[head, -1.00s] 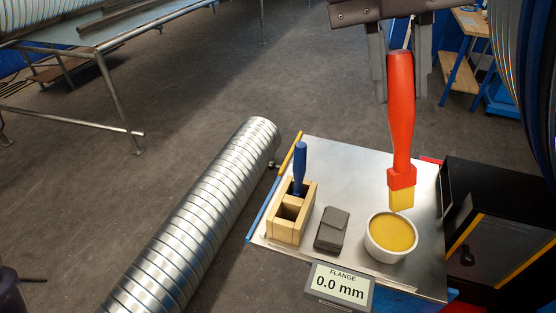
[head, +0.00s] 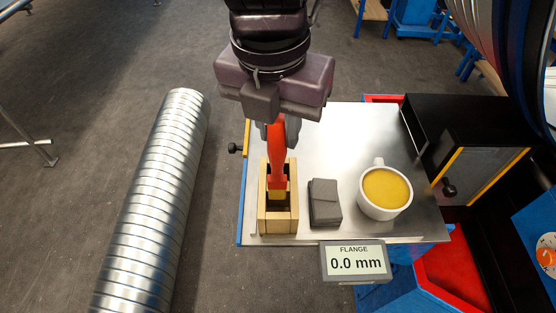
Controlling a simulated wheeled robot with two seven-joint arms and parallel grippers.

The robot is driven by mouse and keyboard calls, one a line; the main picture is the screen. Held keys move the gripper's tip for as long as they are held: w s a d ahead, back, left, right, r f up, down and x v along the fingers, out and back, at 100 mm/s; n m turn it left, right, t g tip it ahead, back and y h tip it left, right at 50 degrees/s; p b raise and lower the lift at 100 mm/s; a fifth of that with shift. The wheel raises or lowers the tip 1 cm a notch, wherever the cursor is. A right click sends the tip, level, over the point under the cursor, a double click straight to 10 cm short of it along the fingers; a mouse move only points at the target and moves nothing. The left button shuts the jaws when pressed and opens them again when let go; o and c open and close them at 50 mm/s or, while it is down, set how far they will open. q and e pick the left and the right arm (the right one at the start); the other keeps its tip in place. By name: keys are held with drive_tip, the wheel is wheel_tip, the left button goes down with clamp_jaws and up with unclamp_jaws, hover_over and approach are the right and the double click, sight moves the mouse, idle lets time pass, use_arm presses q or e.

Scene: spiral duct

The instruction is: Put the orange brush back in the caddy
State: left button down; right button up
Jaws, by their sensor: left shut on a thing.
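The orange brush (head: 277,155) has a red-orange handle and ferrule and short yellow bristles. My left gripper (head: 277,124) is shut on the upper part of its handle, and the brush hangs bristles down, roughly upright. The wooden caddy (head: 277,227) stands at the left side of the metal table top. The bristles line up with the caddy's opening; I cannot tell whether they are inside or just above it. The blue-handled tool in the caddy is hidden behind the brush and gripper. My right gripper is not in view.
A dark grey block (head: 324,203) lies right of the caddy. A white cup of yellow stuff (head: 384,190) stands farther right. A display reading 0.0 mm (head: 355,261) is at the table's front edge. A spiral duct (head: 155,205) lies to the left.

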sight(279, 178)
use_arm(q)
wheel_tip(279, 178, down, 3)
drive_tip(key=shift+s+a+r, duration=0.1)
drive_tip(key=shift+s+r, duration=0.05)
drive_tip(key=shift+r, duration=0.05)
drive_tip(key=shift+s+f, duration=0.1)
drive_tip(key=shift+f, duration=0.15)
drive_tip(key=f, duration=0.3)
drive_tip(key=shift+d+f, duration=0.15)
drive_tip(key=shift+d, duration=0.1)
drive_tip(key=shift+a+f, duration=0.1)
drive_tip(key=shift+f, duration=0.15)
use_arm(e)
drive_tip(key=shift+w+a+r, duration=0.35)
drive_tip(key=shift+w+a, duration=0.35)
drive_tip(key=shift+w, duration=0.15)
